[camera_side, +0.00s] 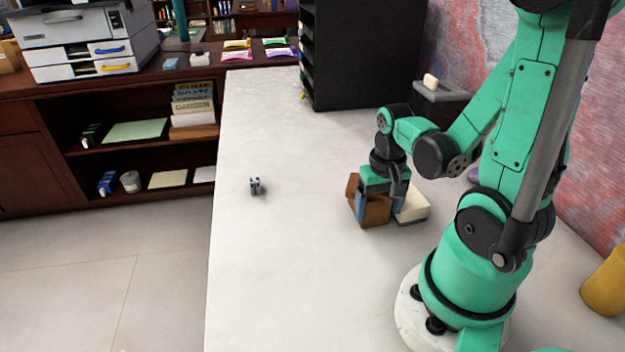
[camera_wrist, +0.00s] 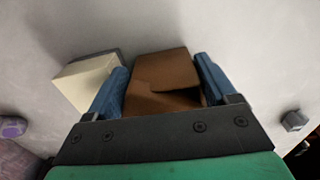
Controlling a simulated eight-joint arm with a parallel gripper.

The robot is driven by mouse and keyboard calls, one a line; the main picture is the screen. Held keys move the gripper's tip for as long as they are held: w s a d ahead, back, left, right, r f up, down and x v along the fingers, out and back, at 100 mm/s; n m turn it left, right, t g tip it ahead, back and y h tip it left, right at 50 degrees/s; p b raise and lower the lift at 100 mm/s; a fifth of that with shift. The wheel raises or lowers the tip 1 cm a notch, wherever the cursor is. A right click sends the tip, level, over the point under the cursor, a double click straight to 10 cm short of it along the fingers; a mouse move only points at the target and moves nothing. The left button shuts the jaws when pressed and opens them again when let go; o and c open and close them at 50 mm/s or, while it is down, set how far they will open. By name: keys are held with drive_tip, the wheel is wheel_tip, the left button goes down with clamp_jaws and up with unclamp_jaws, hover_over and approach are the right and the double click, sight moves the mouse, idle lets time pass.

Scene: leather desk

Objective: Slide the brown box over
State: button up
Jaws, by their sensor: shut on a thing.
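The brown box (camera_side: 376,211) stands on the pale desktop, below my gripper. Its flap (camera_side: 352,186) sticks out at the left. In the wrist view the brown box (camera_wrist: 158,82) sits between the two blue fingers of my gripper (camera_wrist: 164,88), one on each side. In the side view my gripper (camera_side: 380,202) reaches down over the box, its fingers partly hidden behind the box and my wrist. My gripper is shut on the box. The box appears to rest on the desk.
A cream-topped block (camera_side: 412,206) with a dark base is close beside the box; it also shows in the wrist view (camera_wrist: 86,82). A small grey object (camera_side: 255,186) lies to the left. A black shelf unit (camera_side: 360,55) stands behind. The desktop left of the box is mostly clear.

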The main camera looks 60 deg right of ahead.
sight(381, 196)
drive_tip(key=o, duration=1.3)
drive_tip(key=shift+r, duration=0.1)
drive_tip(key=shift+r, duration=2.7)
drive_tip(key=w+a+r+n+t, duration=0.6)
drive_tip(key=w+a+n+t, duration=0.1)
drive_tip(key=a, duration=0.4)
drive_tip(key=w+n, duration=0.1)
drive_tip(key=w, duration=0.1)
drive_tip(key=shift+w+a+n, duration=0.3)
drive_tip(key=shift+w+n, duration=0.05)
drive_tip(key=shift+n, duration=0.05)
